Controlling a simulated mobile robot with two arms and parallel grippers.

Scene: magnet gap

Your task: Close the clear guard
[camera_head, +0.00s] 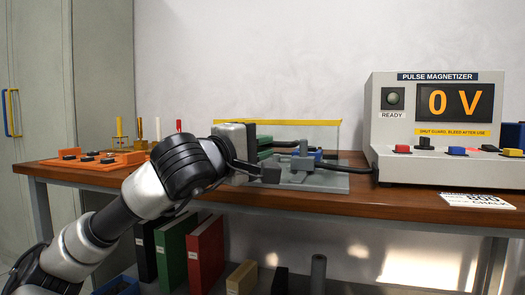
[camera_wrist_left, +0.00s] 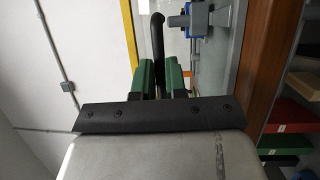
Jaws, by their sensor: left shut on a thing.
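The clear guard (camera_head: 310,134) is a see-through pane with a yellow strip along its top edge. It stands upright at the back of the small bench fixture (camera_head: 325,181). In the left wrist view, the yellow strip (camera_wrist_left: 129,30) runs along the left. My left gripper (camera_head: 267,148) is at the left part of the guard, shut with its green fingers (camera_wrist_left: 159,78) close together. My right gripper is out of view.
A grey and blue clamp (camera_head: 303,158) stands on the fixture just right of my gripper. A black cable (camera_head: 350,166) leads to the pulse magnetizer (camera_head: 420,172), which reads 0 V. An orange tray (camera_head: 92,161) is at the left of the wooden bench.

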